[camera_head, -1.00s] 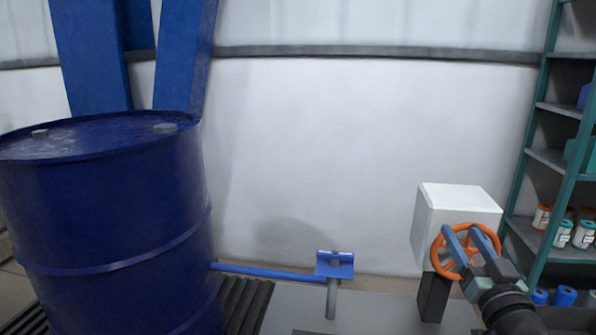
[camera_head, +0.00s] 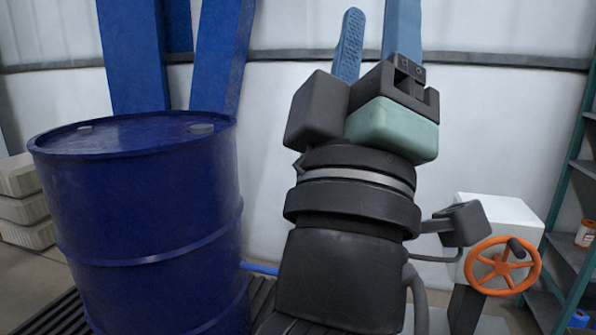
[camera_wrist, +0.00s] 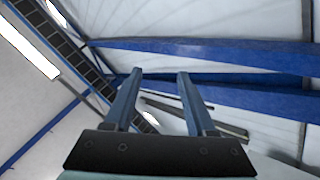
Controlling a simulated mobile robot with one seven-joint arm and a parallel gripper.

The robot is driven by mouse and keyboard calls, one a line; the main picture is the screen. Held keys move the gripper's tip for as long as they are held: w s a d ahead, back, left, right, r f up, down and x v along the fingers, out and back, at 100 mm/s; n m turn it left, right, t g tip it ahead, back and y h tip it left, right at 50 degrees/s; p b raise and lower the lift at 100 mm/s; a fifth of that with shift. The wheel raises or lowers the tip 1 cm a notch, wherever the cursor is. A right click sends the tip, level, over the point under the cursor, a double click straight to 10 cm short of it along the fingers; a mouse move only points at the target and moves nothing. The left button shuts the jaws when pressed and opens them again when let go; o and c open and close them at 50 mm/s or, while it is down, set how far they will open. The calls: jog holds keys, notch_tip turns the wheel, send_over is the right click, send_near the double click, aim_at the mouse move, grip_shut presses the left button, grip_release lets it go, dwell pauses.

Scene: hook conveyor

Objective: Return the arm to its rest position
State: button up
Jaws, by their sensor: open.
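My gripper (camera_head: 375,45) is raised upright in the middle of the head view, its two blue fingers pointing up and spread apart. In the wrist view my gripper (camera_wrist: 158,75) shows both fingers apart with nothing between them, facing the ceiling and blue beams. My dark arm rises from the bottom of the head view and stands clear of the orange handwheel (camera_head: 502,266), which is on a white box (camera_head: 500,212) to the right.
A large blue drum (camera_head: 150,220) stands close on the left of my arm. A teal shelf (camera_head: 572,200) is at the right edge. Pale stacked blocks (camera_head: 25,205) lie at the far left.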

jog(key=s+a+r+m+y+p, duration=0.1)
jog(key=s+a+m+y+p, duration=0.1)
jog(key=s+a+m+y, duration=0.45)
notch_tip(320, 180, up, 23)
jog(key=w+d+y+p, duration=0.1)
jog(key=p, duration=2.1)
jog(key=shift+w+m+t+p, duration=0.2)
jog(key=shift+m+t+p, duration=0.1)
jog(key=shift+m+t, duration=0.1)
